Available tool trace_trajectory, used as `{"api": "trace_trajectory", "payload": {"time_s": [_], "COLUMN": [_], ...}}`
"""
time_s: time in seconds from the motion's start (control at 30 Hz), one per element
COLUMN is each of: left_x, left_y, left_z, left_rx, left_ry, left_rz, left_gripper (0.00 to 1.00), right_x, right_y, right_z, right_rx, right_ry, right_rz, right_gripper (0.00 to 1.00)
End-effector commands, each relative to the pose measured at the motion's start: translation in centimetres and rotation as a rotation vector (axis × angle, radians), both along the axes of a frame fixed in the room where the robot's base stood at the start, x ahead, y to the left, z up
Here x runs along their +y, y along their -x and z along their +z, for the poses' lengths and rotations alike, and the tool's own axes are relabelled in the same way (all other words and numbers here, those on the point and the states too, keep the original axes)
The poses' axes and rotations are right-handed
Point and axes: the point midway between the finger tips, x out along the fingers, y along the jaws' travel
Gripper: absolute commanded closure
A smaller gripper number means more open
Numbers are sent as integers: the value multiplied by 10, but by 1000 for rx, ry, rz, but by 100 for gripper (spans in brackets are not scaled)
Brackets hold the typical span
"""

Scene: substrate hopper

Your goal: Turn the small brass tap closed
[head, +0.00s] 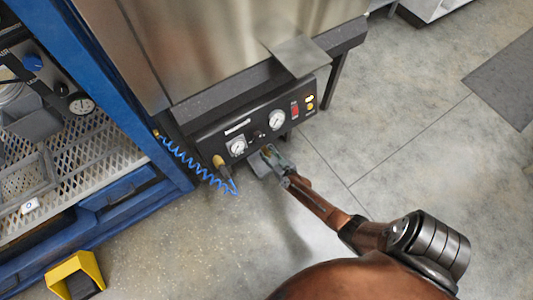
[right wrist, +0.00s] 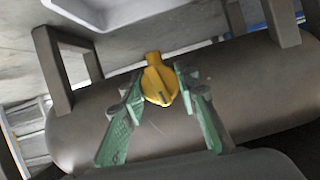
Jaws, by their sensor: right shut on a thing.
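The small brass tap (right wrist: 158,79) shows yellow in the right wrist view, on the side of a dark rounded tank. My right gripper (right wrist: 161,88) has its two green-padded fingers on either side of the tap, shut on its handle. In the head view my right gripper (head: 269,154) is at the lower edge of the black gauge panel (head: 255,122), with the arm coming in from the lower right. There the tap is hidden or too small to make out. My left gripper is in neither view.
A coiled blue hose (head: 192,164) hangs left of the gripper, near a brass fitting (head: 218,161). The steel hopper (head: 220,45) stands above the panel. A blue cabinet (head: 140,110) is at the left, with a yellow pedal (head: 75,268) below.

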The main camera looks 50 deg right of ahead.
Motion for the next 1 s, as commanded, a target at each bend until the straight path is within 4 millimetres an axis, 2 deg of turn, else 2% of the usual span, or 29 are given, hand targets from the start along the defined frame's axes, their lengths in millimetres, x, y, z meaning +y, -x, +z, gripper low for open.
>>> {"api": "trace_trajectory", "payload": {"time_s": [0.3, 0.87, 0.9, 1.0], "left_x": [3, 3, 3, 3], "left_y": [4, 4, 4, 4], "left_z": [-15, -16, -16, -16], "left_rx": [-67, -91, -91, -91], "left_ry": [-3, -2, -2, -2], "left_rz": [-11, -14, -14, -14], "left_gripper": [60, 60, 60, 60], "right_x": [0, 1, 1, 1], "right_y": [1, 0, 0, 0], "right_z": [-3, 0, 0, 0], "right_rx": [-32, -44, -44, -43], "right_ry": [-142, -182, -182, -181], "right_rz": [1, 0, 0, 0], "right_gripper": [96, 96, 70, 63]}}
